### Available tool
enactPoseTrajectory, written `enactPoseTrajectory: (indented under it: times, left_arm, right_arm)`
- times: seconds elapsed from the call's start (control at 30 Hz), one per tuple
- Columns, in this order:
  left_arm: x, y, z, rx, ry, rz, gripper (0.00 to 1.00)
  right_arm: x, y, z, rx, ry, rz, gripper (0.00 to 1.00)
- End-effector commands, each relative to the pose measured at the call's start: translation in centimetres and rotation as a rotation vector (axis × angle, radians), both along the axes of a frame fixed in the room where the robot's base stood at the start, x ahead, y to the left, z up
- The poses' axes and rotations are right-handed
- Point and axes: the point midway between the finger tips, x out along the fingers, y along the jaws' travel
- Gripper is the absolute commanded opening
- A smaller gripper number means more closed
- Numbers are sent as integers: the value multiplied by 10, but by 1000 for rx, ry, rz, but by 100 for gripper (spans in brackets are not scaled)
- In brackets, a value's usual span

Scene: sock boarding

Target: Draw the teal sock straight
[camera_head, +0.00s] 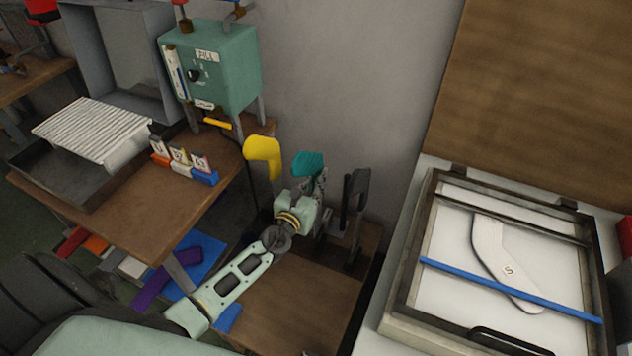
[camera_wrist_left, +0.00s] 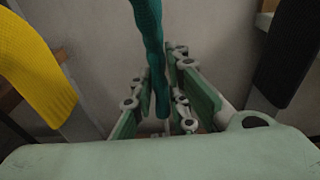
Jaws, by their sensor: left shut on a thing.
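The teal sock (camera_head: 307,163) stands upright behind the small brown table, its wide top part leaning to the left. In the left wrist view the teal sock (camera_wrist_left: 152,40) runs down as a narrow strip between my fingers. My left gripper (camera_head: 319,183) is at the sock's lower part and is shut on it; it also shows in the left wrist view (camera_wrist_left: 163,100), one finger on each side of the sock. The gripper hides part of the sock's lower end in the head view. My right gripper is not in view.
A yellow sock (camera_head: 262,152) stands close on the left and a dark grey one (camera_head: 357,190) on the right. A green machine (camera_head: 228,68) stands behind left. A framed press (camera_head: 400,290) with a white form (camera_head: 490,245) is at right. The brown table front (camera_head: 300,305) is clear.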

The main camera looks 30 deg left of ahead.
Motion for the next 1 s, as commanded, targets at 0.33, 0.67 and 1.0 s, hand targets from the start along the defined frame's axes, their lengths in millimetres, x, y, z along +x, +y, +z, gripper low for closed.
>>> enactPoseTrajectory:
  times: [0.33,0.67,1.0]
  left_arm:
    - [0,0,0,0,1,0,0]
    - [0,0,-5,0,2,-1,0]
    - [-1,0,-6,0,5,-1,0]
  right_arm:
    - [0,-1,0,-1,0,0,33]
    - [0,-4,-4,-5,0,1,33]
    - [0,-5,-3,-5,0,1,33]
